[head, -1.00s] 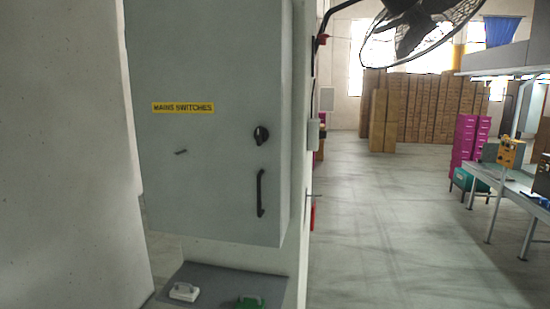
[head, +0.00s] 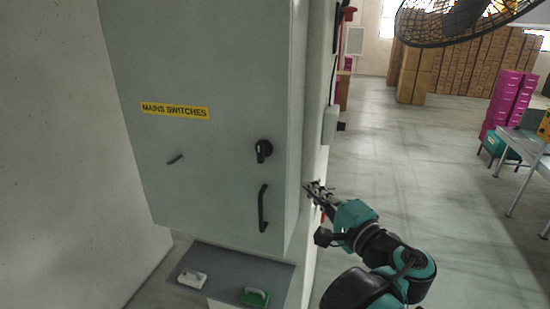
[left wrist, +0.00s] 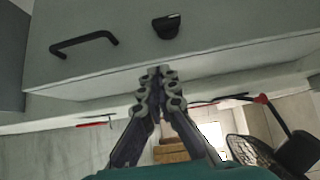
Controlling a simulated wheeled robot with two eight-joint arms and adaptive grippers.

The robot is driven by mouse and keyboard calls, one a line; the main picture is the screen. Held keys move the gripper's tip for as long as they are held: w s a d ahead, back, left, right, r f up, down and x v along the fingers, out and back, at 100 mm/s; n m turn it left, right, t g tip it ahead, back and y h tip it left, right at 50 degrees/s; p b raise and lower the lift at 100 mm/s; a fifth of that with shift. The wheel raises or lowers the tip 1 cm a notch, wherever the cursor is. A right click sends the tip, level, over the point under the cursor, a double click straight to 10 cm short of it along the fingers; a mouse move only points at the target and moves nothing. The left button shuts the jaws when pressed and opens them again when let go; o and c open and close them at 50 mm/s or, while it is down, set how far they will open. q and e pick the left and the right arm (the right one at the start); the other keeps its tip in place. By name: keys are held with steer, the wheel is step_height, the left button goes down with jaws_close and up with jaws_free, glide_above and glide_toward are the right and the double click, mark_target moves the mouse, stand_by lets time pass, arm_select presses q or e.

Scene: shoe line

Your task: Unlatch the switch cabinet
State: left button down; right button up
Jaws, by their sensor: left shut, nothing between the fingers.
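The grey switch cabinet (head: 190,60) hangs on the wall with its door closed and a yellow "MAINS SWITCHES" label (head: 175,111). A black rotary latch knob (head: 263,150) sits near the door's right edge, above a black bar handle (head: 263,208). In the left wrist view the knob (left wrist: 166,26) and handle (left wrist: 84,44) lie beyond the fingertips. My left gripper (head: 316,190) is shut and empty, just right of the cabinet's side in the head view, apart from the knob and handle. It also shows in the left wrist view (left wrist: 159,78). My right gripper is in neither view.
A grey shelf (head: 225,262) below the cabinet holds a white block (head: 192,278) and a green one (head: 255,297). A black fan (head: 465,20) hangs at upper right.

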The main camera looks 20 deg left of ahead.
arm_select(q)
steer(key=p, duration=0.2)
glide_toward(265, 159)
steer(key=w, duration=0.4)
steer(key=a, duration=0.3)
steer(key=shift+w+f, duration=0.1)
steer(key=shift+w, duration=0.2)
steer(key=shift+s+a, duration=0.15)
steer(key=shift+a, duration=0.35)
steer(key=shift+d, duration=0.1)
